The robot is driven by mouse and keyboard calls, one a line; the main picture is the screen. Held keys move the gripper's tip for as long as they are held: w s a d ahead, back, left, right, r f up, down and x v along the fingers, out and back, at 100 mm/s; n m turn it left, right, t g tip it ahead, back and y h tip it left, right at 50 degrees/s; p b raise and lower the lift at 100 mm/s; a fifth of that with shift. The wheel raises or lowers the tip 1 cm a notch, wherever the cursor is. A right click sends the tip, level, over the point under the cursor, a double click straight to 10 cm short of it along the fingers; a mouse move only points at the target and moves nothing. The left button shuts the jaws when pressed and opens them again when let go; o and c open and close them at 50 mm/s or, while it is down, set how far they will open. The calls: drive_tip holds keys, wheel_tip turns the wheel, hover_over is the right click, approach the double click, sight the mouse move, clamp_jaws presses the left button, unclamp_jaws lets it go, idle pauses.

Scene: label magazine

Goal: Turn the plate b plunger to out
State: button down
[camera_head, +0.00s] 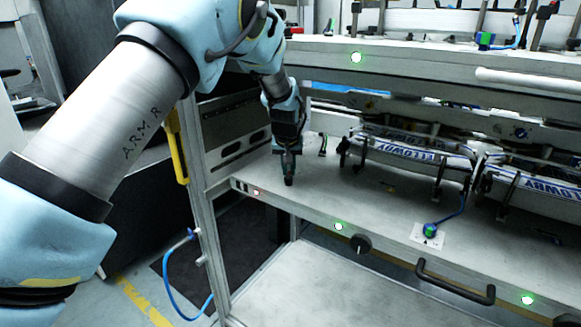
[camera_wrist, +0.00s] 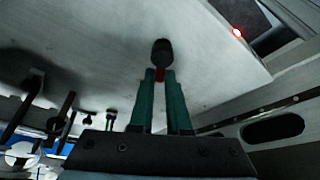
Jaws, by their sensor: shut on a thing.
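My gripper (camera_head: 288,155) points down over the left end of the pale machine shelf. In the wrist view its two green fingers (camera_wrist: 161,82) are closed in on a plunger with a black knob (camera_wrist: 162,50) and a red band (camera_wrist: 160,74). The fingers are at the red band, and the black knob sticks out beyond their tips. In the head view the dark end of the plunger (camera_head: 289,181) shows just below the gripper; the fingers hide the rest. I cannot read a plate label or tell the plunger's turned position.
A red light (camera_head: 256,191) and a green light (camera_head: 339,226) sit on the shelf's front edge. A black round knob (camera_head: 361,243) and a black handle (camera_head: 455,283) stick out there. Label magazines (camera_head: 415,150) stand to the right. A grey side frame (camera_head: 228,139) is close on the left.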

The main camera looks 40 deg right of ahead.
drive_tip(key=n, duration=0.2)
drive_tip(key=n+y+p, duration=0.1)
drive_tip(key=n, duration=0.1)
drive_tip(key=n+t+y, duration=0.1)
drive_tip(key=n, duration=0.1)
drive_tip(key=shift+w+a, duration=0.25)
drive_tip(key=shift+a, duration=0.15)
idle(0.3)
drive_tip(key=c, duration=0.9)
unclamp_jaws()
drive_tip(key=shift+s+r, duration=0.15)
drive_tip(key=shift+r, duration=0.15)
drive_tip(key=s+a+b, duration=0.1)
drive_tip(key=s, duration=0.3)
drive_tip(key=s+a, duration=0.1)
drive_tip(key=s, duration=0.3)
drive_tip(key=s+a+b, duration=0.1)
drive_tip(key=s, duration=0.2)
drive_tip(key=shift+s+a+r+b, duration=0.1)
drive_tip(key=shift+s+r+b, duration=0.15)
drive_tip(key=shift+s+b, duration=0.15)
